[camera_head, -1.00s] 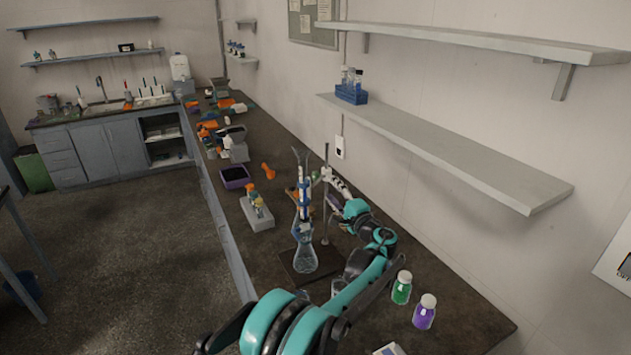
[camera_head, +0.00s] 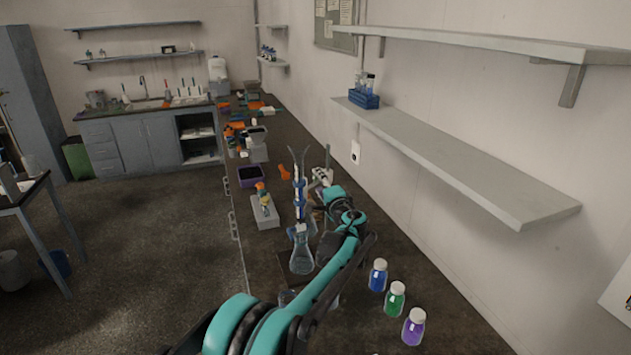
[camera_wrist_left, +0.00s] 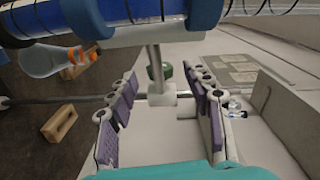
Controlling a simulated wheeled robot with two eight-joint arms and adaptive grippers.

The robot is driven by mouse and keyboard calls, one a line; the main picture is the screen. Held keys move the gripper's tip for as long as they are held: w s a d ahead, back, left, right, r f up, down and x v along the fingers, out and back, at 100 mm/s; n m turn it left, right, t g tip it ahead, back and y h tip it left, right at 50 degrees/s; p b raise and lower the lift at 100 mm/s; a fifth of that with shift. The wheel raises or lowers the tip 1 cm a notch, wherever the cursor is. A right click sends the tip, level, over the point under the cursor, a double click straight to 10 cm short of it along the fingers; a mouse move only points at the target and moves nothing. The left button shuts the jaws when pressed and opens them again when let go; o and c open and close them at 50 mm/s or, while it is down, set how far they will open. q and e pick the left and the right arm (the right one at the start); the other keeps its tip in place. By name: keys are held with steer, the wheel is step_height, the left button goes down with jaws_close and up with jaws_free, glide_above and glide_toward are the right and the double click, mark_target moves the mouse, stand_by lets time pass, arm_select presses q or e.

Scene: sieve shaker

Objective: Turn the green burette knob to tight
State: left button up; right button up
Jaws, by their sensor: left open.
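The green knob (camera_wrist_left: 160,72) shows in the left wrist view, beyond the white block of a clamp (camera_wrist_left: 162,95) on a metal rod. My left gripper (camera_wrist_left: 160,108) is open, with its purple-padded fingers apart on both sides of the block and knob. I cannot tell whether either finger touches them. In the head view the burette (camera_head: 299,205) stands upright in blue holders above a glass flask (camera_head: 301,256). My left gripper (camera_head: 322,182) is just right of the burette, partly hidden by its arm. The knob is not clear in the head view. My right gripper is not in view.
Blue (camera_head: 378,276), green (camera_head: 396,300) and purple-filled (camera_head: 413,328) bottles stand right of my arm. A grey block with small items (camera_head: 265,212) and a dark purple tray (camera_head: 250,177) lie left of the burette. A wall shelf (camera_head: 460,170) hangs to the right.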

mark_target(316, 178)
arm_select(q)
steer(key=shift+b+x, duration=0.3)
steer(key=shift+x, duration=1.65)
steer(key=shift+d, duration=0.1)
jaws_close()
steer(key=shift+f+t+y+b, duration=0.15)
steer(key=shift+t+y+b, duration=0.15)
steer(key=shift+t+b, duration=0.25)
steer(key=shift+t, duration=0.75)
